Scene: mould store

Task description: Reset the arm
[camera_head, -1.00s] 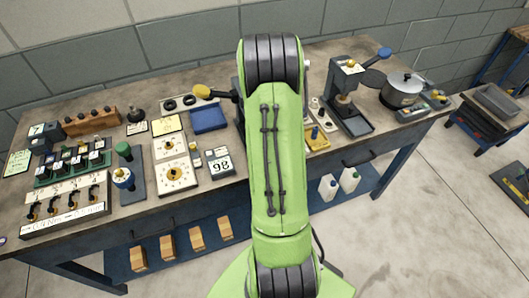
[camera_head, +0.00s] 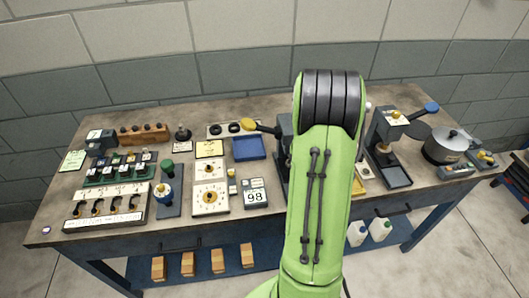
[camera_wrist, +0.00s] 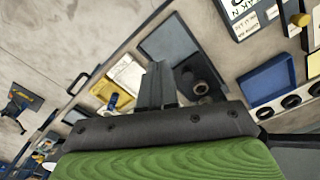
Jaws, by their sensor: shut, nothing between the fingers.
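My green arm (camera_head: 318,190) with black joint bands rises in the middle of the head view, in front of the workbench. It hides my gripper there. In the wrist view my gripper (camera_wrist: 155,88) shows as dark fingers above a dark body, close together and holding nothing. Past the fingers are a grey plate (camera_wrist: 168,38) and dark round parts on the bench top. I cannot tell whether the fingers touch anything.
The workbench (camera_head: 130,245) carries a switch panel (camera_head: 108,216), dial board (camera_head: 209,201), 98 display (camera_head: 256,197), blue tray (camera_head: 248,148), lever press (camera_head: 389,150) and lidded pot (camera_head: 446,147). My arm hides part of another lever device. Wooden blocks (camera_head: 218,261) and bottles (camera_head: 380,229) stand on the lower shelf.

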